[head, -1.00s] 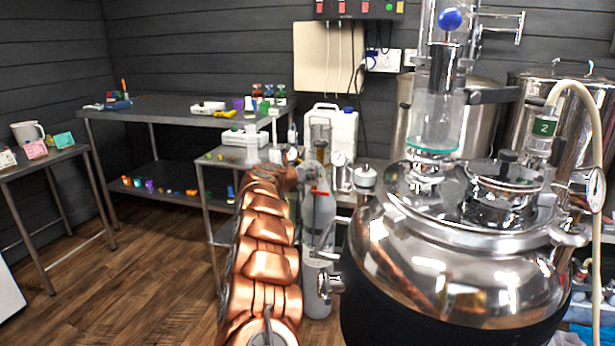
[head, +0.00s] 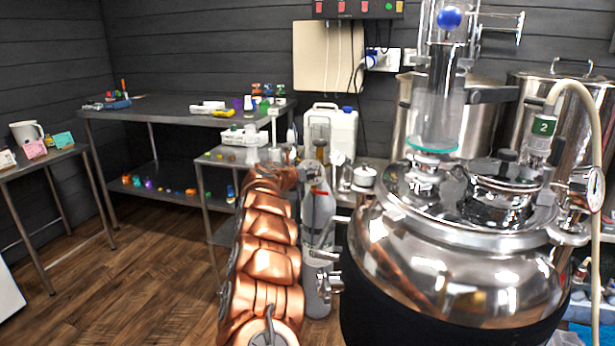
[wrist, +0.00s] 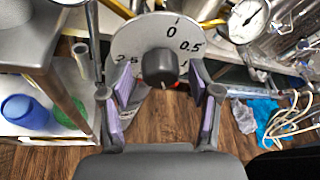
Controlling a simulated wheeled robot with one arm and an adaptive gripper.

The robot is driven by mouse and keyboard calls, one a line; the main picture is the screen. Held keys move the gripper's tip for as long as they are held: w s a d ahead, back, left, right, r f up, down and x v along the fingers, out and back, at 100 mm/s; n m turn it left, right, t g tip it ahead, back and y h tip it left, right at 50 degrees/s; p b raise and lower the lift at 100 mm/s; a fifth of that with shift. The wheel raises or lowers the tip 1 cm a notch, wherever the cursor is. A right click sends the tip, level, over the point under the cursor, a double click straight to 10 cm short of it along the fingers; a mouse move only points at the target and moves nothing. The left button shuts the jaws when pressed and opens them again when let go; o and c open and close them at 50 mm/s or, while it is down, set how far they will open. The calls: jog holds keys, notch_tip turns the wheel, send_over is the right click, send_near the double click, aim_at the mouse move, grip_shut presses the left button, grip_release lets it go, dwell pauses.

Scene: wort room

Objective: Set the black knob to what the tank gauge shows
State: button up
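The black knob (wrist: 159,66) sits in the middle of a round pale dial plate (wrist: 130,42) in the wrist view. The marks 0 and 0.5 read clearly at the top and upper right, and 2.5 is partly covered at the left. A small red mark shows at the knob's lower edge. My gripper (wrist: 160,92) is open, with one purple-padded finger on each side of the knob, apart from it. In the head view my gripper (head: 308,172) is small and partly hidden. A round tank gauge (head: 585,188) stands at the steel tank's right; its reading is too small to tell.
The steel tank (head: 450,270) stands right of my arm. A round gauge (wrist: 249,18) and metal pipes lie close at the upper right in the wrist view. A blue cup (wrist: 24,111) is on a shelf at left. Wooden floor (head: 130,270) is clear at left.

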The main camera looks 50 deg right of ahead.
jog(key=shift+a+r, duration=0.1)
jog(key=v, duration=1.1)
jog(key=shift+a, duration=0.35)
dwell(0.6)
jog(key=shift+r, duration=0.1)
dwell(0.3)
jog(key=shift+r, duration=0.1)
